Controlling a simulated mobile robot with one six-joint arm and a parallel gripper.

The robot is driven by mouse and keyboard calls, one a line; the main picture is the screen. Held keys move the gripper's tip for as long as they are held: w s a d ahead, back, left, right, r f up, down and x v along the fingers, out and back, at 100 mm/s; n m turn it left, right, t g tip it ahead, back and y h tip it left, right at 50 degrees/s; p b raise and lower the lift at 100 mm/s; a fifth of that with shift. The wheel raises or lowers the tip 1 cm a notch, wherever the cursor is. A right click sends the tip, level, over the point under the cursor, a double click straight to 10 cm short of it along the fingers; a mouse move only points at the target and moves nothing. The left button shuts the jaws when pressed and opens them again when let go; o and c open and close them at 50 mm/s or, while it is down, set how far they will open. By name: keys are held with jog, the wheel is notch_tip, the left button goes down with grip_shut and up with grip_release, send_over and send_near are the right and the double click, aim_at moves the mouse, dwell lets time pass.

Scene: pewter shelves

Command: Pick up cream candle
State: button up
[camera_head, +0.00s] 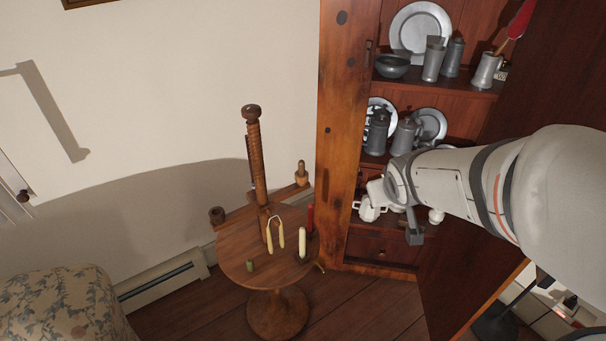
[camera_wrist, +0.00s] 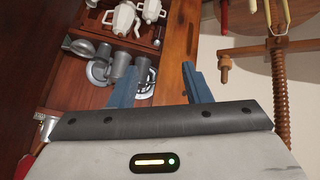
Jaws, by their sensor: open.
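The cream candle (camera_head: 302,242) stands upright in a dark holder on the round wooden table, beside a red candle (camera_head: 310,218). In the wrist view a pale candle end (camera_wrist: 252,5) shows at the top edge, mostly cut off. My gripper (camera_wrist: 157,80) is open, with two blue fingers apart and nothing between them. In the head view my gripper (camera_head: 414,228) is in front of the cupboard, to the right of the table and well apart from the candle. Its fingers are partly hidden there.
Two yellowish candles (camera_head: 275,236) hang by a wick from the wooden stand on the table (camera_head: 235,262). A small green candle stub (camera_head: 250,265) is nearby. The cupboard (camera_head: 338,150) holds pewter ware and a white teapot (camera_head: 369,209). Its open door (camera_head: 470,262) is beside my arm.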

jog(key=w+a+f+n+t+y+b, duration=0.15)
jog(key=w+f+b, duration=0.25)
jog(key=f, duration=0.4)
jog(key=w+a+f+n+t+y+b, duration=0.1)
jog(key=w+a+f+n+y+b, duration=0.15)
jog(key=f+b, duration=0.35)
jog(key=n+y+b, duration=0.3)
jog(key=y+b, duration=0.4)
jog(key=b, duration=0.1)
send_near(300, 239)
jog(key=shift+g, duration=0.45)
jog(key=x, duration=0.4)
jog(key=shift+w+d+f, duration=0.25)
jog(key=shift+w+f, duration=0.05)
jog(key=shift+w, duration=0.2)
jog(key=shift+w+a+f+y, duration=0.1)
jog(key=shift+a+f+y, duration=0.05)
jog(key=shift+a+y, duration=0.15)
jog(key=b+x, duration=0.1)
jog(key=x, duration=0.3)
jog(key=b+x, duration=0.1)
jog(key=x, duration=0.1)
jog(key=shift+w+d+f+b, duration=0.15)
jog(key=shift+w+f+b, duration=0.1)
jog(key=shift+f+b, duration=0.1)
jog(key=shift+w+a, duration=0.25)
jog(key=shift+a, duration=0.05)
grip_shut()
